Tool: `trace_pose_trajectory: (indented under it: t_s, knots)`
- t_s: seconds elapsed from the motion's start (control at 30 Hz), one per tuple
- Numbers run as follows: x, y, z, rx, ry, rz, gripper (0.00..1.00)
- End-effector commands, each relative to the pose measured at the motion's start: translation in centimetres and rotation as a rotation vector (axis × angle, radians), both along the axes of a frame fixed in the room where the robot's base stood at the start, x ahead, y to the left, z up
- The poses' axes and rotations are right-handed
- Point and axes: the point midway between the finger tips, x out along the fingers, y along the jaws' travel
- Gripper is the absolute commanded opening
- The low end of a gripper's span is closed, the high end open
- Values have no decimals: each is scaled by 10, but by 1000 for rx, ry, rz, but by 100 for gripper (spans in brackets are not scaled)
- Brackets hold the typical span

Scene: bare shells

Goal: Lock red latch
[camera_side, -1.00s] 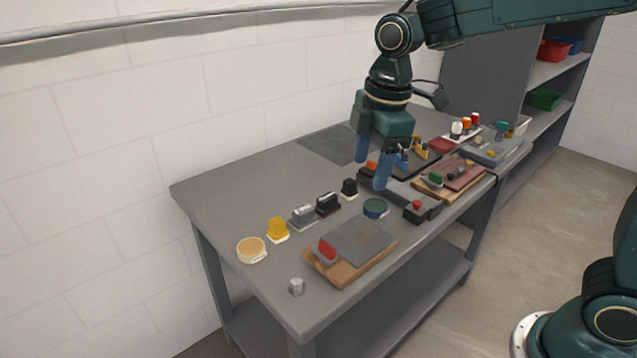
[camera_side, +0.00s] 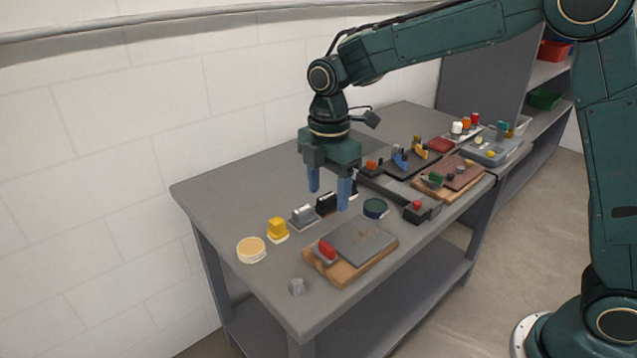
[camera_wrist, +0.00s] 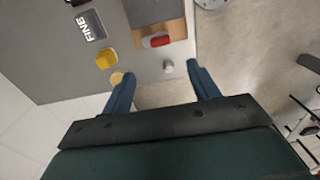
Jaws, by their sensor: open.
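The red latch (camera_side: 327,248) sits at the near left end of a wooden board that carries a flat grey plate (camera_side: 362,240). In the wrist view the red latch (camera_wrist: 156,41) is at the top, a little above the gap between my fingers. My gripper (camera_side: 329,200) is open and empty, pointing down above the table, beyond the board in the side view. In the wrist view my gripper (camera_wrist: 163,80) shows two blue fingers spread apart with nothing between them. The latch's exact turn is too small to tell.
A yellow block (camera_side: 277,229), a round tan disc (camera_side: 251,250) and a small grey knob (camera_side: 297,286) stand near the board. A grey block (camera_side: 303,217) and a green round piece (camera_side: 375,208) are close to my fingers. More boards fill the far end.

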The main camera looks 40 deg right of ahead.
Motion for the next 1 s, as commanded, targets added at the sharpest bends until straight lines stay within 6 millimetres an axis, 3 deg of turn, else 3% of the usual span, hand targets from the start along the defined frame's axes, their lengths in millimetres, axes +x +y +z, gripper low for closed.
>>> trace_pose_trajectory:
  t_s: [0.7, 1.0]
  knots:
    - [-1, 0, -99, -1, 4, -1, 60]
    - [-1, 0, -126, 0, 2, -1, 60]
